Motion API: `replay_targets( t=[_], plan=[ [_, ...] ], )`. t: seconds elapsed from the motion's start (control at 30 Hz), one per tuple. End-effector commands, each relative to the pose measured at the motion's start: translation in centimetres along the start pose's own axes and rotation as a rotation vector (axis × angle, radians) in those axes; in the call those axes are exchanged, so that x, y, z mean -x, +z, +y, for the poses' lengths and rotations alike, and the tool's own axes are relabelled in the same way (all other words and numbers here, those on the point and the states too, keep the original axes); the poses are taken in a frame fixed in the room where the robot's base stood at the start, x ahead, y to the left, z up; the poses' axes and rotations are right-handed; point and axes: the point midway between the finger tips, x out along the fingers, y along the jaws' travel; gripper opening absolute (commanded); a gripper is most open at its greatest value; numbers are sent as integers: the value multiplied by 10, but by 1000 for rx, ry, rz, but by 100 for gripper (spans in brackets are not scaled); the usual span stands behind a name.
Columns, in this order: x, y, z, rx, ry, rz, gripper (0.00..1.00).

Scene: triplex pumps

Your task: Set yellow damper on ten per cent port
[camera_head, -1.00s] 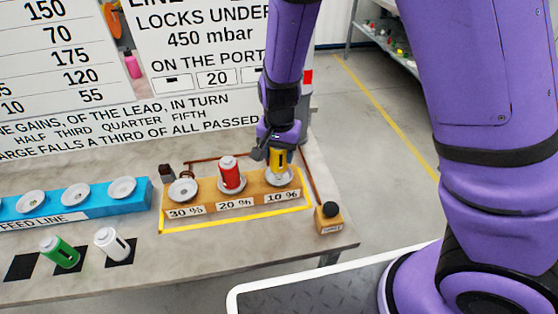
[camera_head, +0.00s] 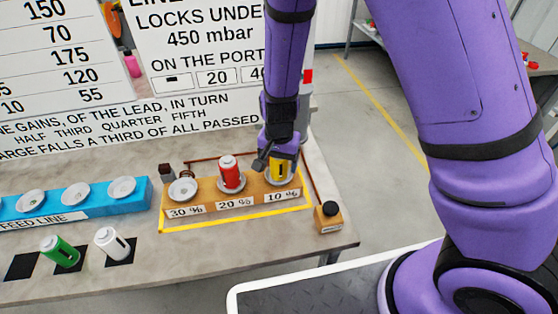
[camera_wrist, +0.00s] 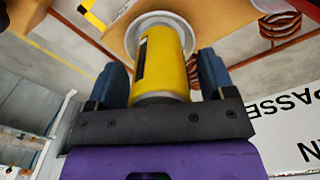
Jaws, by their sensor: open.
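The yellow damper (camera_head: 279,168) stands in the white round port (camera_head: 281,180) above the 10 % label (camera_head: 282,197) on the wooden block (camera_head: 206,196). The wrist view shows the yellow damper (camera_wrist: 166,58) with its far end at the white port ring (camera_wrist: 160,22). My gripper (camera_head: 276,166) is around its upper part from above. In the wrist view the blue-padded fingers of my gripper (camera_wrist: 163,78) are on both sides of the damper, open. The damper looks upright; whether it is fully seated is hard to tell.
A red damper (camera_head: 230,173) stands close by on the 20 % port. The 30 % port (camera_head: 182,189) is empty. A small wooden box with a black knob (camera_head: 328,217) is at right. Green (camera_head: 59,252) and white (camera_head: 112,243) dampers are at front left.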

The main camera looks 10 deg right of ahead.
Motion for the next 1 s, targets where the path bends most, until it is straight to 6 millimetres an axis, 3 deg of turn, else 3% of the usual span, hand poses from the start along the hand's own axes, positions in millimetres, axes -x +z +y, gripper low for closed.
replay_targets(
  t=[0.27,0.7,1.0],
  plan=[
    [20,0,-1,3,-4,2,76],
    [100,0,-1,2,-4,1,76],
    [123,0,0,0,0,0,76]
  ],
)
